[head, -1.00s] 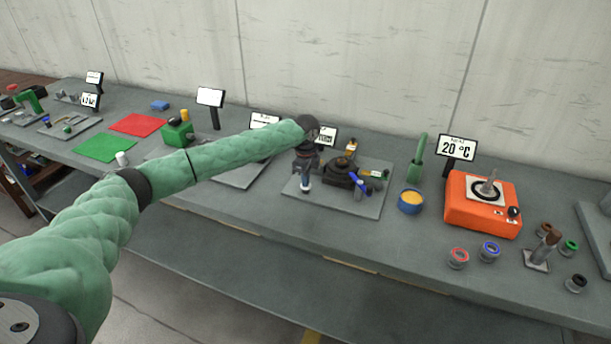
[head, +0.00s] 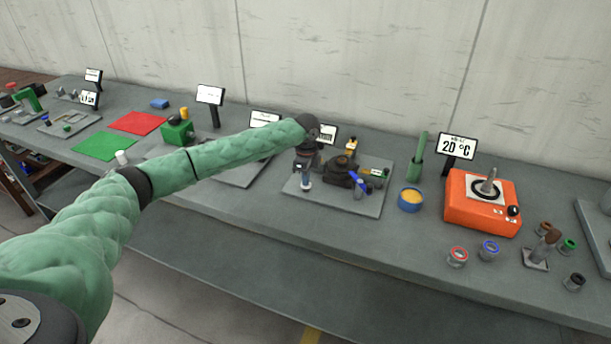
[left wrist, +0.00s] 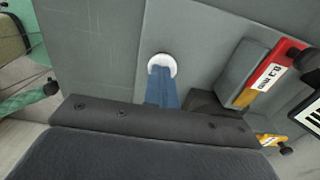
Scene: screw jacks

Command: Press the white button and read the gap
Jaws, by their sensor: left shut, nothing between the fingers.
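My left gripper (head: 306,184) points down over the grey plate (head: 352,208) in the middle of the bench. Its fingers are shut with nothing between them. In the left wrist view the bluish fingertips (left wrist: 163,88) meet or overlap the edge of a round white button (left wrist: 162,62). I cannot tell whether the button is pressed in. A red and yellow piece with a white label (left wrist: 268,80) lies to the right of the button; its turned text is too small to read surely. A small display (head: 326,133) stands behind the plate, partly hidden by my arm and unreadable. My right gripper is not in view.
A dark round device (head: 338,172) with blue and yellow parts stands on the plate, right of my gripper. Bare bench lies in front.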

